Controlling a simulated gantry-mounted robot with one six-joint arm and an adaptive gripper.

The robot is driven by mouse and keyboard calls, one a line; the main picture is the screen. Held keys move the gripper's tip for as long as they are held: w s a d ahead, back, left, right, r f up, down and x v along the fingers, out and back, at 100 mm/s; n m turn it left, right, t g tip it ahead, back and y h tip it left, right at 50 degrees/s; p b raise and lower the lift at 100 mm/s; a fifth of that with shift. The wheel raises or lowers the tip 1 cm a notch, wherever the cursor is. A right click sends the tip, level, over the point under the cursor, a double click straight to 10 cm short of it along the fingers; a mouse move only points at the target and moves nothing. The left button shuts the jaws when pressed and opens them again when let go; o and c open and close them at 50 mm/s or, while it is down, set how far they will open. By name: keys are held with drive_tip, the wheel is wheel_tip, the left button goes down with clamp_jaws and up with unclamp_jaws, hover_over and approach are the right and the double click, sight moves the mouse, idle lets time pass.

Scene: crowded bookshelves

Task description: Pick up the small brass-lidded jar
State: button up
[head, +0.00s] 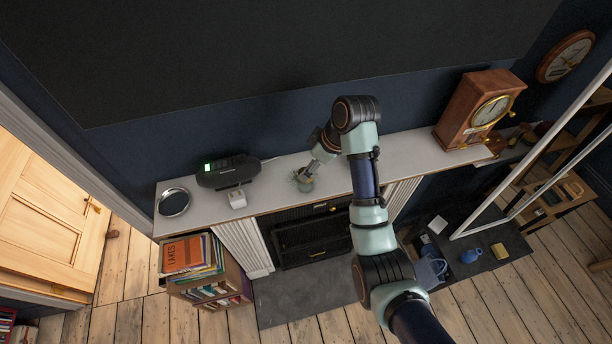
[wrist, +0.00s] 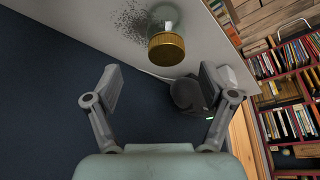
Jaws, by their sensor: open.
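The small jar (head: 305,184) stands on the white mantel shelf (head: 275,187), left of the mantel's middle. In the wrist view it shows as a clear glass jar with a ribbed brass lid (wrist: 166,49), beyond the fingertips and between their lines. My gripper (head: 312,168) is at the jar in the head view and partly covers it. In the wrist view my gripper (wrist: 158,85) is open, its two fingers spread wide with nothing between them. I cannot tell the exact gap between fingertips and jar.
A black clock radio (head: 227,171) and a small white box (head: 237,199) stand left of the jar. A round dish (head: 173,202) is at the mantel's left end. A wooden clock (head: 480,108) stands far right. The dark wall (head: 240,125) rises close behind.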

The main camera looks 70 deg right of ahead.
drive_tip(key=shift+s+a+p+x, duration=0.15)
drive_tip(key=shift+p+x, duration=0.2)
drive_tip(key=shift+x, duration=0.95)
drive_tip(key=shift+a+p+x, duration=0.15)
drive_tip(key=shift+p+x, duration=0.15)
drive_tip(key=shift+x, duration=1.05)
drive_tip(key=shift+s+a+p+x, duration=0.15)
drive_tip(key=shift+p+x, duration=0.2)
drive_tip(key=shift+x, duration=0.95)
drive_tip(key=c, duration=1.3)
wheel_tip(320, 180, up, 10)
drive_tip(key=shift+f+b, duration=0.1)
drive_tip(key=shift+b, duration=0.8)
drive_tip(key=shift+c, duration=0.2)
